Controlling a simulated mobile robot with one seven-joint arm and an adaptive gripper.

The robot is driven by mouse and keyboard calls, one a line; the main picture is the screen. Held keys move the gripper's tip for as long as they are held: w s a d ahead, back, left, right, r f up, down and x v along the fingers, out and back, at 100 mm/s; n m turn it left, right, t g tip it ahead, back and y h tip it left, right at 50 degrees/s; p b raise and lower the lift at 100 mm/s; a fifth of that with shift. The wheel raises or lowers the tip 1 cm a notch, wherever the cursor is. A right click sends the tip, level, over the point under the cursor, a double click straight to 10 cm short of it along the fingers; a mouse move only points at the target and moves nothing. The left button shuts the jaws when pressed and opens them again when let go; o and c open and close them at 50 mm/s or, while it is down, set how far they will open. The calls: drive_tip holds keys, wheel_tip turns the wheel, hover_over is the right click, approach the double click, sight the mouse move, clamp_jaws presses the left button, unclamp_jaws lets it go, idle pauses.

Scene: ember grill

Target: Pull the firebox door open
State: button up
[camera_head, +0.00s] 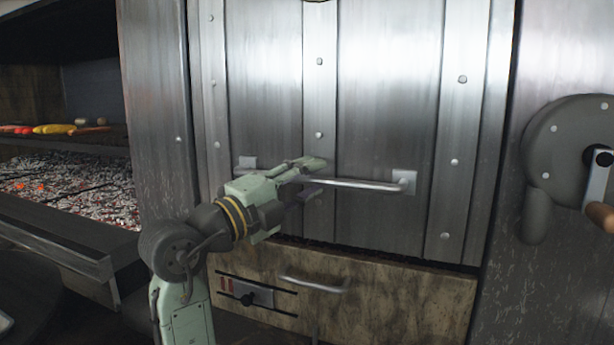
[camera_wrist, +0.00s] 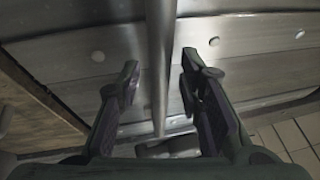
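The firebox door (camera_head: 390,90) is a tall riveted metal panel and looks closed. Its handle (camera_head: 365,185) is a horizontal metal bar, with a square mount plate at its right end. My gripper (camera_head: 312,178) reaches in from the left at the handle's left half and covers part of the bar. In the wrist view the handle (camera_wrist: 160,40) runs upright in the picture between the two fingers of my gripper (camera_wrist: 160,72). The fingers are apart, with a visible gap on each side of the bar. The door (camera_wrist: 85,40) lies behind them.
A wooden drawer front (camera_head: 395,300) with its own metal handle (camera_head: 315,285) sits below the door. A grill bed of glowing embers (camera_head: 70,185) is at left, with food on a shelf above. A round crank wheel (camera_head: 565,145) with a wooden grip projects at right.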

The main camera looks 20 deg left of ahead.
drive_tip(key=shift+c, duration=0.5)
clamp_jaws()
idle(0.5)
